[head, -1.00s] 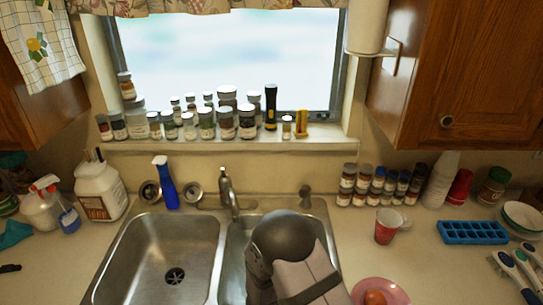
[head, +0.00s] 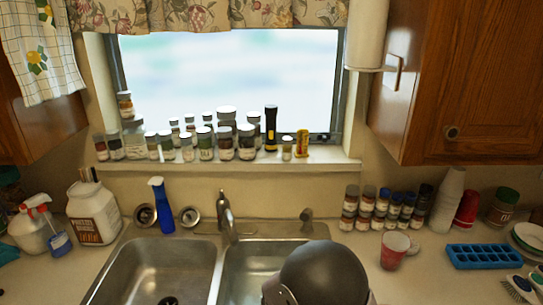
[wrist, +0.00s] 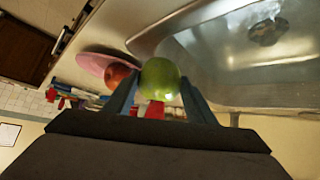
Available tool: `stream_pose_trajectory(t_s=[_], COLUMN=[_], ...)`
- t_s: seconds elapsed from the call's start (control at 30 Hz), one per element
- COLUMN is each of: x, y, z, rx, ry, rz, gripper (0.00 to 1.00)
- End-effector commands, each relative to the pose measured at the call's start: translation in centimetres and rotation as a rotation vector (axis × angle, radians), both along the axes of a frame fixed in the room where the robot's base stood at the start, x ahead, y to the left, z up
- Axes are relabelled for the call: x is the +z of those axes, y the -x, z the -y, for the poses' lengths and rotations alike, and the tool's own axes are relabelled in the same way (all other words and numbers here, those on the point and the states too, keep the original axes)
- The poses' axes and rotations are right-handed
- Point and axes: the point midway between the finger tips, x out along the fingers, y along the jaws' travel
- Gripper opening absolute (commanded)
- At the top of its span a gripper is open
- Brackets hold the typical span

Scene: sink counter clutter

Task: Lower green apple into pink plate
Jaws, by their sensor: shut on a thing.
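The green apple (wrist: 160,79) is held between the two fingers of my gripper (wrist: 158,95) in the wrist view. My gripper is shut on it. The pink plate (wrist: 90,62) shows in the wrist view to the left of the apple, partly hidden behind a red apple (wrist: 118,74) that sits on it. The green apple appears beside the red one in that view; I cannot tell its height above the plate. In the head view now, the plate, the green apple and my fingers are out of sight; only my dark arm shows at the bottom.
The double steel sink (head: 150,268) lies at the left and middle of the head view. A red cup (head: 394,250), a blue ice tray (head: 484,256), stacked white cups (head: 449,188) and several spice jars (head: 380,210) stand on the right counter.

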Motion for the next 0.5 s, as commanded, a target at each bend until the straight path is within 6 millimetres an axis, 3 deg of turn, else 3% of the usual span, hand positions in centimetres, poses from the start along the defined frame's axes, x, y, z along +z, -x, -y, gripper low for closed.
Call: stream_pose_trajectory(t_s=[0.27, 0.5], x=[1.9, 4.6], y=[0.1, 0.3], z=[1.6, 4.6], rx=[-0.003, -0.005], ry=[0.001, 0.002], rz=[-0.001, -0.001], gripper=[0.24, 0.24])
